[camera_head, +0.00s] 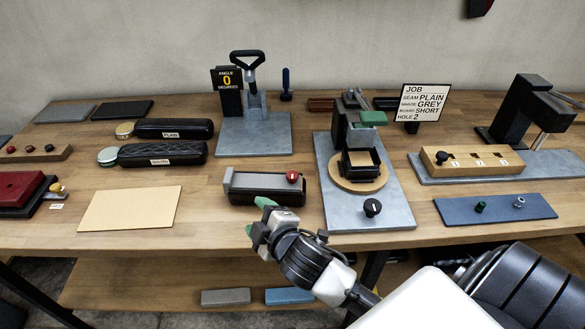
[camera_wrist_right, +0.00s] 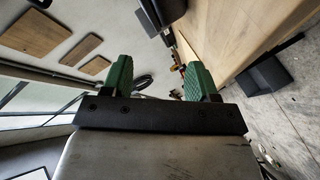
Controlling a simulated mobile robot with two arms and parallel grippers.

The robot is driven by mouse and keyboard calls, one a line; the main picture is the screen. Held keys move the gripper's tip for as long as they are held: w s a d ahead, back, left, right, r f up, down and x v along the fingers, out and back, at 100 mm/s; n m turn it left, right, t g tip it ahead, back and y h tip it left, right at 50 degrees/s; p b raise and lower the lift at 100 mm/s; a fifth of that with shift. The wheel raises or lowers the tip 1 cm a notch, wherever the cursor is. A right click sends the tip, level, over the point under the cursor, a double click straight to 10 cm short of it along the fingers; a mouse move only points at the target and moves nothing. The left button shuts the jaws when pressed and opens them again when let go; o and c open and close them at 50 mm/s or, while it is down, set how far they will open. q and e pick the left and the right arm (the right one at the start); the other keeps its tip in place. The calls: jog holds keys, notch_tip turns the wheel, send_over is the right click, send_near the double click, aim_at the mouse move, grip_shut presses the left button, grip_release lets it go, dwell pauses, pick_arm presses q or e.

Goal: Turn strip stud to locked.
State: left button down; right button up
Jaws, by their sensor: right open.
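A black block with a grey strip (camera_head: 258,181) along its top stands near the table's front edge in the head view. A red round stud (camera_head: 292,177) with a small pale mark sits at its right end; I cannot read whether it stands at locked. My right gripper (camera_head: 258,217) is in front of and below this block, apart from it. In the right wrist view its two green fingers (camera_wrist_right: 160,80) are spread with nothing between them. My left gripper is not in view.
A grey plate with a black knob (camera_head: 372,207) and a round wooden disc (camera_head: 358,180) stands right of the block. A tan sheet (camera_head: 130,208) lies left. Further right are a wooden hole block (camera_head: 470,161) and a blue mat (camera_head: 500,211). A JOB sign (camera_head: 425,103) stands behind.

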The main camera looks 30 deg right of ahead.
jog(key=w+a+r+n+t+y, duration=0.4)
jog(key=w+r+n+y, duration=0.4)
jog(key=n, duration=0.5)
jog(key=n+g+h, duration=0.4)
jog(key=n+g, duration=1.6)
jog(key=n, duration=1.1)
send_near(293, 174)
jog(key=p+x, duration=0.2)
jog(key=x, duration=0.6)
jog(key=shift+a+f, duration=0.2)
jog(key=shift+f, duration=0.1)
jog(key=c, duration=0.9)
jog(key=shift+c, duration=0.2)
